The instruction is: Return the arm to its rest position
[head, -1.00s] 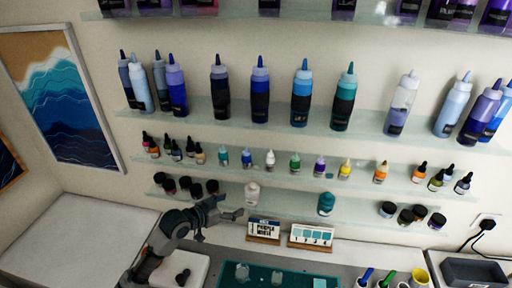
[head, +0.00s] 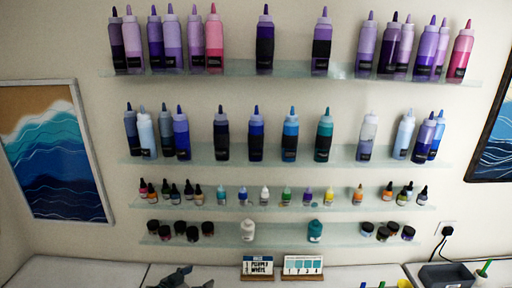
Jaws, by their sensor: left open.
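My left gripper (head: 180,277) shows only in part at the bottom edge of the head view, left of the centre. It is open, and I see nothing held in it. It is in front of the white counter, below the lowest shelf and left of the two small sign cards. The rest of my left arm is cut off by the bottom edge. My right gripper is not in view.
Glass shelves carry purple bottles (head: 264,42), blue bottles (head: 290,138), small dropper bottles (head: 264,196) and dark jars (head: 207,228). Sign cards (head: 302,265) stand on the counter (head: 75,275). A dark grey bin (head: 446,275) is at the right. The counter's left part is clear.

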